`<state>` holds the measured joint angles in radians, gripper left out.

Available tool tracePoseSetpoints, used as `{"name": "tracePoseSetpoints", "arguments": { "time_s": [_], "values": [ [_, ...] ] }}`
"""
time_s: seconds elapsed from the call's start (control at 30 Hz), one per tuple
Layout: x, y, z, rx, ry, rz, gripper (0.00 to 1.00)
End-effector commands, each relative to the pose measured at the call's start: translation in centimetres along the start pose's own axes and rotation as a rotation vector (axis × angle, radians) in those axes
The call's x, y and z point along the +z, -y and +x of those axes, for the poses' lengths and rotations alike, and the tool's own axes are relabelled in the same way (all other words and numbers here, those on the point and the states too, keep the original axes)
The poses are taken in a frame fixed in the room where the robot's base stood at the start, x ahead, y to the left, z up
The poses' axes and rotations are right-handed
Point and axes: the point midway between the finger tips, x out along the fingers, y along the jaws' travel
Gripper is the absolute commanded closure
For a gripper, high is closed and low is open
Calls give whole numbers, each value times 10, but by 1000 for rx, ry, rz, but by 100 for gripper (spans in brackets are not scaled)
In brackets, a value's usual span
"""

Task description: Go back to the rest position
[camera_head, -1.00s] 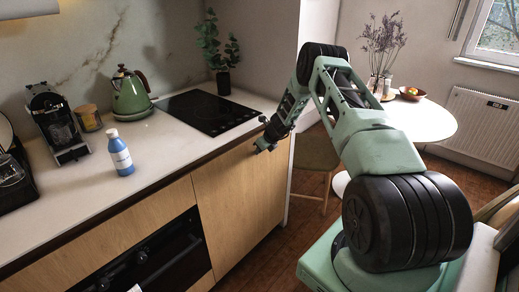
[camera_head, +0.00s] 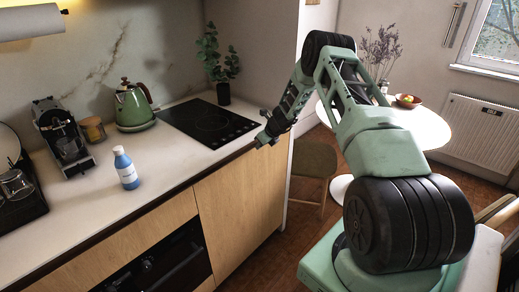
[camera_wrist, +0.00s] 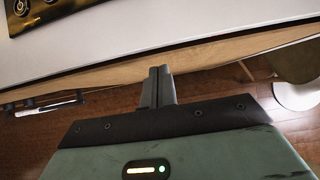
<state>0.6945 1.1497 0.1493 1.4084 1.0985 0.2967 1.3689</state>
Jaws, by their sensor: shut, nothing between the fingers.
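My gripper (camera_head: 262,140) is at the end of my folded arm, beside the front edge of the counter near the cooktop. In the wrist view its two fingers (camera_wrist: 158,85) are together, with nothing between them. The fingers point toward the counter's front edge, with wooden floor showing below.
The counter (camera_head: 160,165) holds a cooktop (camera_head: 209,121), a green kettle (camera_head: 133,105), a blue-and-white bottle (camera_head: 126,170), a coffee machine (camera_head: 62,137) and a plant (camera_head: 218,65). A chair (camera_head: 314,160) and round white table (camera_head: 425,128) stand beyond my arm.

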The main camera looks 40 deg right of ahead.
Motion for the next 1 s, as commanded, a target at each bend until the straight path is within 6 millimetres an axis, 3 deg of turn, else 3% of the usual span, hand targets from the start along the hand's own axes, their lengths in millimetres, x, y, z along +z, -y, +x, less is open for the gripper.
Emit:
{"name": "tracePoseSetpoints", "arguments": {
  "time_s": [0.37, 0.47, 0.57, 0.7, 0.87, 1.0],
  "values": [
    [-2, 1, -7, 1, -9, 1, 100],
    [6, -13, -15, 13, -18, -79, 100],
    [23, -47, -36, 44, -43, -296, 100],
    [41, -118, -85, 115, -89, -769, 100],
    [39, -196, -149, 209, -123, -1335, 100],
    [19, -255, -207, 298, -133, -1820, 100]
  ]
}}
